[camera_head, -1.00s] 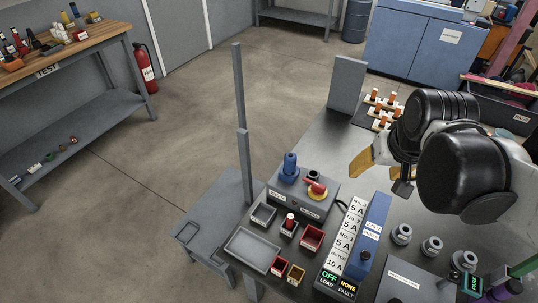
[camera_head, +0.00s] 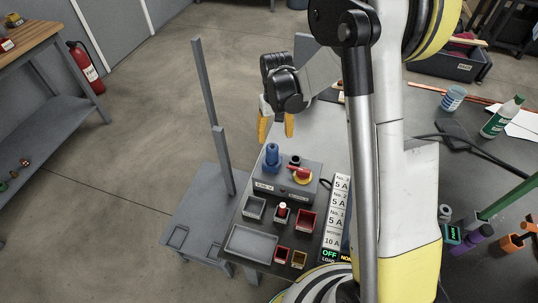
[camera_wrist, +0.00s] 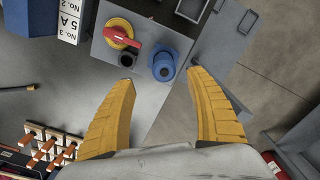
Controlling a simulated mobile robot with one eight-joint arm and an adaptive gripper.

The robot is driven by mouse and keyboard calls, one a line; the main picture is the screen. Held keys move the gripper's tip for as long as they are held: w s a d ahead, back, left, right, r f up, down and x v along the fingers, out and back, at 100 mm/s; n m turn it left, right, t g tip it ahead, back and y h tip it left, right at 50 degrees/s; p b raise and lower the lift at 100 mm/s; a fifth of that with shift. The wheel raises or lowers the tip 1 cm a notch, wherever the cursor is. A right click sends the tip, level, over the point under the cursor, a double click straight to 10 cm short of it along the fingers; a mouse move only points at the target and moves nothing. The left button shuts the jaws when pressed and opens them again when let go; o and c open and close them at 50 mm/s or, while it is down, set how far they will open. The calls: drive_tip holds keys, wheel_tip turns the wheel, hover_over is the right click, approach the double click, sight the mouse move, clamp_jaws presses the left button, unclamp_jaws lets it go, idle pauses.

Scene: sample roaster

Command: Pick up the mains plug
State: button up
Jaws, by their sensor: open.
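The mains plug looks to be the blue upright piece (camera_head: 272,158) on the back left of a grey switch box (camera_head: 310,193). In the wrist view the blue plug (camera_wrist: 163,66) shows end-on, beyond and between the fingertips. My gripper (camera_head: 276,138) is open, with its two yellow fingers pointing down just behind and above the plug in the head view. The wrist view shows the gripper (camera_wrist: 160,76) empty, with its fingers apart. I see no contact with the plug.
A red and yellow rotary switch (camera_head: 301,175) and a small black round fitting (camera_head: 295,160) sit beside the plug. Small bins, a grey tray (camera_head: 250,240) and fuse labels are in front. A grey post (camera_head: 208,115) stands left. A rack with orange-brown pegs (camera_wrist: 50,146) lies near the gripper.

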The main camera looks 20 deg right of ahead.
sight(272, 146)
drive_tip(key=f+b, duration=0.1)
drive_tip(key=f, duration=0.1)
drive_tip(key=f+b, duration=0.1)
drive_tip(key=f, duration=0.2)
drive_tip(key=f+b, duration=0.1)
drive_tip(key=f, duration=0.2)
drive_tip(key=shift+w+a, duration=0.35)
drive_tip(key=shift+w, duration=0.05)
drive_tip(key=shift+c, duration=0.6)
drive_tip(key=shift+r, duration=0.1)
clamp_jaws()
